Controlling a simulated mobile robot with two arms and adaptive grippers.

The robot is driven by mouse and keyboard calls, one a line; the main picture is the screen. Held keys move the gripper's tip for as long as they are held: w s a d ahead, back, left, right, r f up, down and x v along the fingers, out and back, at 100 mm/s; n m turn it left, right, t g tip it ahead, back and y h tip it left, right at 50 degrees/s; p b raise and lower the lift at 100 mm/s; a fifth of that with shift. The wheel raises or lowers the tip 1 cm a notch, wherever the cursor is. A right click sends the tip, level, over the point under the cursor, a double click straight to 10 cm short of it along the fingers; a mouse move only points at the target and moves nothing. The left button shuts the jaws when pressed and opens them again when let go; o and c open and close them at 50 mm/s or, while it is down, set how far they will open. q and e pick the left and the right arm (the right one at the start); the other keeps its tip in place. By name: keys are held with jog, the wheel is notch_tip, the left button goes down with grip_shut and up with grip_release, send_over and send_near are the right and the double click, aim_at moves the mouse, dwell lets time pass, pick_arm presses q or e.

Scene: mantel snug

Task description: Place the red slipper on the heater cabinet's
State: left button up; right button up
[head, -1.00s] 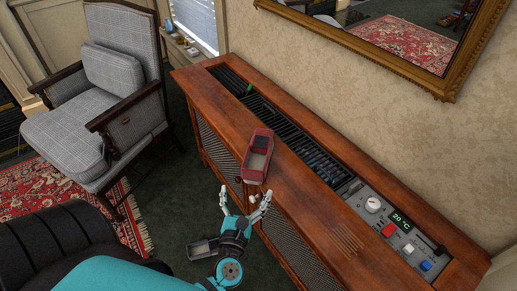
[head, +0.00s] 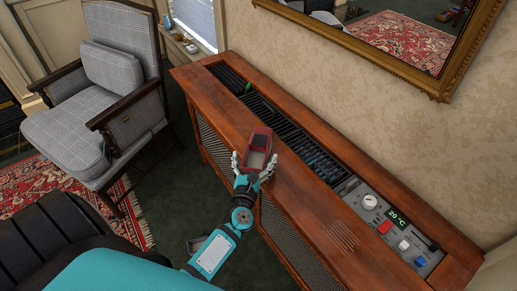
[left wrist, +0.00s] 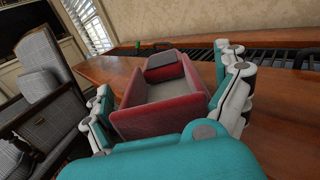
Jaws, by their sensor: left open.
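The red slipper (head: 259,141) lies on the wooden top of the heater cabinet (head: 222,108), near its front edge. In the left wrist view the slipper (left wrist: 160,120) has its open grey inside up, with a dark patch at its far end. My left gripper (head: 254,160) is open around the slipper's near end, one finger on each side. The left wrist view shows the fingers (left wrist: 168,95) flanking it; contact is not clear. My right gripper is not in view.
A dark slatted grille (head: 290,135) runs along the cabinet top, with a control panel (head: 398,232) at its right end. A grey armchair (head: 100,100) stands at left. A grey object (head: 196,244) lies low beside my arm, partly hidden. A gilt mirror hangs above.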

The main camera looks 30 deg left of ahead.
pick_arm(q)
jog(key=c, duration=1.3)
jog(key=shift+r, duration=0.5)
jog(key=r, duration=0.1)
jog(key=r+p, duration=0.1)
jog(key=shift+s+d+r, duration=0.1)
jog(key=shift+s+r, duration=0.15)
jog(key=shift+r, duration=0.15)
jog(key=a+r+b+v, duration=0.1)
jog(key=b+v, duration=0.2)
jog(key=v, duration=1.2)
jog(key=d+r+m+h+p, duration=0.1)
jog(key=d+r+h, duration=0.1)
jog(key=d+r, duration=0.1)
jog(key=d+r+m+t+h+p, duration=0.1)
jog(key=d+r+m+h+p, duration=0.1)
jog(key=r, duration=0.3)
jog(key=s+d+r+m+h+p, duration=0.1)
jog(key=d+r+h, duration=0.1)
jog(key=d+r, duration=0.2)
jog(key=shift+s+d+r+h+p, duration=0.1)
jog(key=shift+d+r+h+p, duration=0.05)
jog(key=shift+r+h+p, duration=0.3)
jog(key=shift+m, duration=0.3)
